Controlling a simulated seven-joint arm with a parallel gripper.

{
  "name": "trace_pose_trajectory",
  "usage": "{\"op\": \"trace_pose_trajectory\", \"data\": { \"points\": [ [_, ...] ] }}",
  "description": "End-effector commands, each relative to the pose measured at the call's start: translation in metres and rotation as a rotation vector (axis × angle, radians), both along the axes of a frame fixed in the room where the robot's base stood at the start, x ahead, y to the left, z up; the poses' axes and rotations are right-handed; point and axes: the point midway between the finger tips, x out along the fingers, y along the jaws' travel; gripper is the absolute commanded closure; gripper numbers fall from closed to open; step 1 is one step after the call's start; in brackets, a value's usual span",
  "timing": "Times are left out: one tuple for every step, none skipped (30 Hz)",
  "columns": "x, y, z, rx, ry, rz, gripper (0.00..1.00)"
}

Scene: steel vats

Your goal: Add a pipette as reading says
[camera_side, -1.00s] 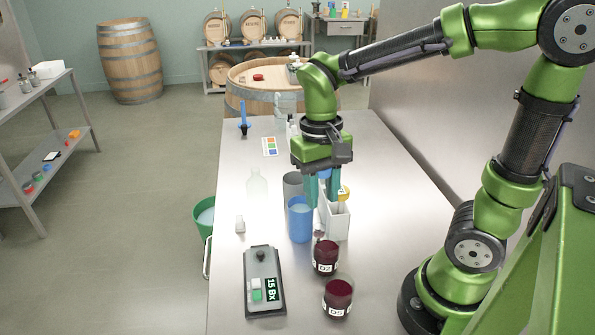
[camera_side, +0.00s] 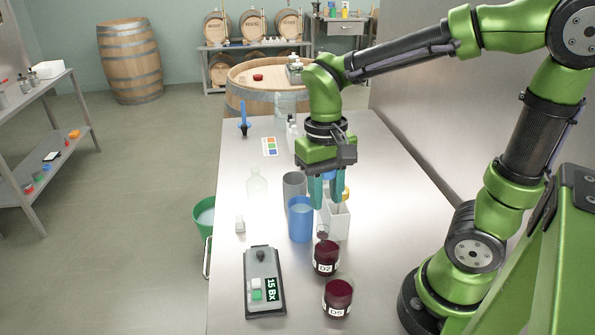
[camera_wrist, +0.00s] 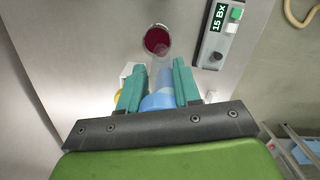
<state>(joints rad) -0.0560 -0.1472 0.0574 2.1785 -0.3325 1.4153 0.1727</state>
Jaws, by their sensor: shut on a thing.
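My gripper (camera_side: 327,203) points down over the white rack (camera_side: 339,222), with its teal fingers closed around a blue-topped pipette (camera_side: 327,175). In the wrist view the blue, partly see-through shape (camera_wrist: 158,101) shows between the fingers; its lower end is hard to make out. The refractometer (camera_side: 262,280) lies at the front left and reads 15 Bx; it also shows in the wrist view (camera_wrist: 220,35). A beaker of dark red liquid labelled D2 (camera_side: 326,258) stands in front of the rack.
A blue cup (camera_side: 300,219) stands close left of the rack, with a grey cup (camera_side: 294,186) behind it. A clear bottle (camera_side: 257,186) and a small white-capped item (camera_side: 240,224) stand farther left. A green bucket (camera_side: 204,216) is beside the table. The right side of the table is clear.

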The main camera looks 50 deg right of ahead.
Motion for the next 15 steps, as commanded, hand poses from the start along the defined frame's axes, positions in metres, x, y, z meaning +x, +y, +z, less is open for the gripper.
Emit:
{"op": "trace_pose_trajectory", "data": {
  "points": [
    [0.000, 0.000, 0.000, 0.000, 0.000, 0.000, 0.96],
    [0.000, 0.000, 0.000, 0.000, 0.000, 0.000, 0.96],
    [0.000, 0.000, 0.000, 0.000, 0.000, 0.000, 0.96],
    [0.000, 0.000, 0.000, 0.000, 0.000, 0.000, 0.96],
    [0.000, 0.000, 0.000, 0.000, 0.000, 0.000, 0.96],
    [0.000, 0.000, 0.001, 0.000, 0.000, 0.000, 0.96],
    [0.000, 0.000, 0.003, 0.000, -0.001, 0.000, 0.96],
    [0.000, 0.000, 0.004, 0.000, -0.001, 0.000, 0.96],
    [0.001, 0.000, 0.006, -0.001, -0.002, 0.000, 0.96],
    [0.001, 0.000, 0.008, -0.001, -0.002, 0.000, 0.96],
    [0.000, 0.000, 0.010, 0.000, -0.001, 0.000, 0.96],
    [0.001, 0.000, 0.013, 0.000, -0.001, 0.000, 0.96],
    [0.001, 0.000, 0.014, 0.000, -0.002, 0.001, 0.96],
    [0.001, 0.000, 0.016, 0.000, -0.002, 0.001, 0.96],
    [0.001, 0.000, 0.019, 0.000, -0.001, 0.001, 0.96]
  ]
}}
